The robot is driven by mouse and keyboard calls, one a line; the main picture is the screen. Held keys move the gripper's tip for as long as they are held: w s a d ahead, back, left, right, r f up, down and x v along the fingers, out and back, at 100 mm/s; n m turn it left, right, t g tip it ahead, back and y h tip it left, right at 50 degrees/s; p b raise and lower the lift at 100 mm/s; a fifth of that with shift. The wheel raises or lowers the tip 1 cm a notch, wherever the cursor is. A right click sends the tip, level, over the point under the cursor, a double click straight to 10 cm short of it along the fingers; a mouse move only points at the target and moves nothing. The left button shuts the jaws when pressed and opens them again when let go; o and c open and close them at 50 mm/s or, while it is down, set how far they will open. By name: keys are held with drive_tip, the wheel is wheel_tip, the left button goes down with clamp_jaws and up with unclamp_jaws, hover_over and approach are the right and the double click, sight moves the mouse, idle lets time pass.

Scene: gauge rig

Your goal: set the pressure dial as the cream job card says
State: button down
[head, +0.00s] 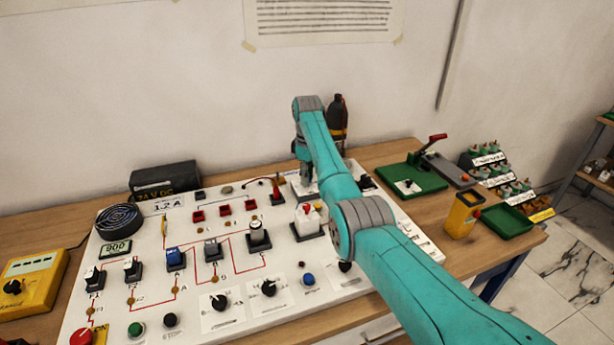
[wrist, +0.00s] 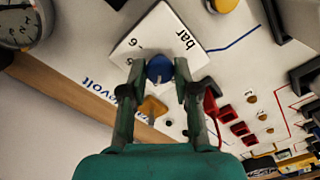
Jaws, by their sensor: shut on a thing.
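The pressure dial is a blue knob (wrist: 158,70) on a white plate (wrist: 184,40) marked "bar", with a few numerals partly visible. My gripper (wrist: 159,76) is shut on the knob, one finger on each side, in the wrist view. The knob's pointer and exact setting are hidden by the fingers. In the head view my gripper (head: 305,172) reaches down to the back of the white panel (head: 350,262), and the dial is mostly hidden behind my arm. I cannot make out a cream job card for certain; a pale sheet of lines (head: 322,18) is on the wall.
A round gauge (wrist: 18,22) is at the upper left of the wrist view. A dark bottle-shaped thing (head: 338,122) stands behind my wrist. A yellow container (head: 461,215) stands right.

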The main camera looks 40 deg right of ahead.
idle(0.4)
drive_tip(key=c, duration=0.9)
unclamp_jaws()
drive_tip(key=shift+o, duration=0.2)
drive_tip(key=shift+r, duration=0.1)
wheel_tip(320, 180, up, 12)
